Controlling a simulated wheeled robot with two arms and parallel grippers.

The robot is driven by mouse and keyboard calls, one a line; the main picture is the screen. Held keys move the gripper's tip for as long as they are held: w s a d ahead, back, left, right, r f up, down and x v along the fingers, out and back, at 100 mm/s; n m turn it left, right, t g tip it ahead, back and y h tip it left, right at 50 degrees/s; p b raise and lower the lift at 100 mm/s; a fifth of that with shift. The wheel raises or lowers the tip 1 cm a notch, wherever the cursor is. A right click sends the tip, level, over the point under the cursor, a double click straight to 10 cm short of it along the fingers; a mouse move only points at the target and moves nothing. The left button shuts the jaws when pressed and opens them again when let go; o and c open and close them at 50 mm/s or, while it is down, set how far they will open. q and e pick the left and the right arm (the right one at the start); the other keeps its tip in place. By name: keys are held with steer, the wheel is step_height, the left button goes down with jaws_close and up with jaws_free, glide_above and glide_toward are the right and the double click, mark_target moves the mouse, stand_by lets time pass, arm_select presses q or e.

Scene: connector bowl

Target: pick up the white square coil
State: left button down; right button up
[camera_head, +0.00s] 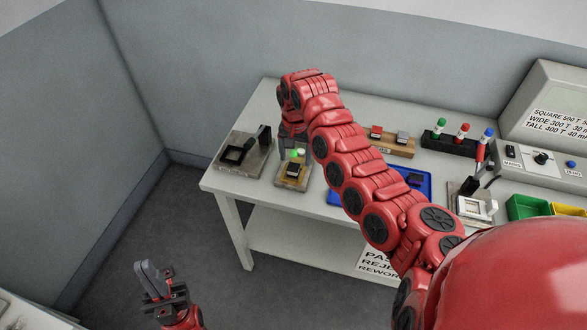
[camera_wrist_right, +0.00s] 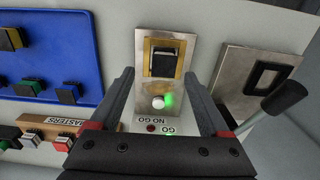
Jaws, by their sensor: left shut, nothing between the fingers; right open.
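A white square frame-shaped piece (camera_head: 476,208), which looks like the white square coil, sits on a metal fixture at the right of the table in the head view. My right gripper (camera_head: 292,145) is far to its left, above the GO / NO GO plate (camera_head: 282,182). In the right wrist view the right gripper (camera_wrist_right: 159,76) is open, its fingers on either side of that plate's lower part. A black block (camera_wrist_right: 164,63) sits in the plate's yellow-edged seat, beyond the fingertips. My left gripper (camera_head: 158,285) is shut and empty, low at left, away from the table.
A plate with a black frame and handle (camera_head: 233,154) stands beside the GO / NO GO plate. A blue tray (camera_wrist_right: 85,20) with several blocks and a wooden masters rack (camera_head: 398,148) are near my right arm. Green (camera_head: 524,206) and yellow (camera_head: 566,210) bins stand at right.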

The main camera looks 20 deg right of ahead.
mark_target(293, 167)
steer(key=shift+f+p, duration=0.35)
steer(key=shift+p, duration=0.05)
steer(key=f, duration=0.1)
steer(key=f+p, duration=0.1)
steer(key=f, duration=0.1)
steer(key=shift+w+a+f, duration=0.1)
steer(key=shift+w+a, duration=0.1)
steer(key=shift+f, duration=0.5)
jaws_close()
